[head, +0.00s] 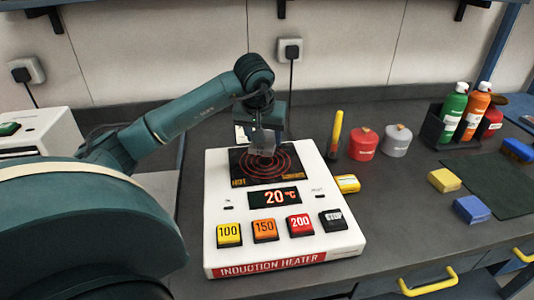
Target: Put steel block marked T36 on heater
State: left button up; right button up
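The induction heater (216,205) stands on the bench, a white box with a dark plate (240,172) marked with red rings. Its display (274,197) reads 20 °C. My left gripper (264,145) is over the back part of this plate, pointing down. A grey metallic piece shows at its fingertips, at or just above the plate. I cannot tell whether it is the steel block or only the fingers, and no T36 mark is readable. My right gripper is not in view.
Right of the heater stand a yellow-red stick (336,133), a red canister (363,145) and a grey canister (396,141). A yellow block (348,184) lies against its right side. Bottles (453,110) fill a black caddy. Yellow (444,181) and blue (471,210) blocks lie by a dark mat (502,190).

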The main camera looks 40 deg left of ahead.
aim_at(264, 165)
pick_arm(q)
jog(key=shift+f, duration=0.75)
notch_tip(264, 165, down, 3)
jog(key=shift+f, duration=0.1)
jog(key=shift+w+f, duration=0.1)
jog(key=shift+f, duration=0.3)
jog(key=shift+f, duration=0.1)
jog(key=o, duration=1.1)
jog(key=shift+f, duration=0.2)
jog(key=o, duration=0.5)
jog(key=shift+r, duration=0.1)
jog(key=shift+c, duration=0.2)
